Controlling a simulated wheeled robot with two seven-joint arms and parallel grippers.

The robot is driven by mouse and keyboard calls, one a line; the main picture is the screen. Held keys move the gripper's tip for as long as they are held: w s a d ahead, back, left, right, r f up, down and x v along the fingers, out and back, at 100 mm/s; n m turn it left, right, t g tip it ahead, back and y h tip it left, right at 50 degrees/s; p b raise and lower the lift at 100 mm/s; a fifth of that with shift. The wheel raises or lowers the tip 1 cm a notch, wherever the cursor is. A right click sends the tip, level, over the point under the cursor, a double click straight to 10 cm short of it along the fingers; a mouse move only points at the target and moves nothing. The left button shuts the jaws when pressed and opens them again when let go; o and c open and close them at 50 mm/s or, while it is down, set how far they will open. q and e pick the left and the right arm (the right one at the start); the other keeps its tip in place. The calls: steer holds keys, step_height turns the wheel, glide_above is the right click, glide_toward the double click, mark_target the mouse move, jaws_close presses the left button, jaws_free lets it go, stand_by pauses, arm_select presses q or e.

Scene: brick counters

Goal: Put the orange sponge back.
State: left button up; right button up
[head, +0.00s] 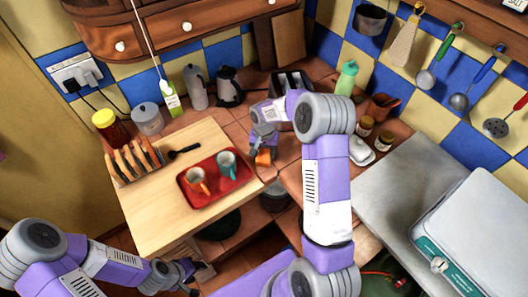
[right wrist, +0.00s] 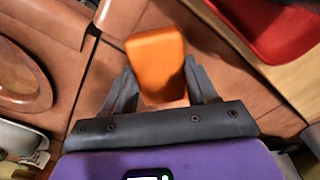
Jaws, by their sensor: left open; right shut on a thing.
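The orange sponge (head: 264,157) is at the end of my right arm, over the tiled counter (head: 288,146) just right of the red tray. In the right wrist view the sponge (right wrist: 158,62) sits between the two dark fingers of my right gripper (right wrist: 161,92), which is shut on it. The sponge's lower part is partly hidden behind the gripper. I cannot tell whether the sponge touches the counter. My left gripper (head: 187,272) is open and empty, low at the bottom left, in front of the wooden board's near side.
A red tray (head: 187,199) with two mugs lies on the wooden board (head: 165,212). A toast rack (head: 134,162), a kettle (head: 229,88) and a toaster (head: 291,82) stand around. A green bottle (head: 347,78), small jars and a white butter dish (head: 361,152) are at the right.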

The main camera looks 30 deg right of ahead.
mark_target(264, 153)
steer(key=shift+f, duration=0.2)
steer(key=o, duration=1)
steer(key=shift+r, duration=0.1)
steer(key=shift+r, duration=0.2)
step_height(264, 153, up, 12)
steer(key=shift+f+p, duration=0.1)
steer(key=shift+p, duration=0.55)
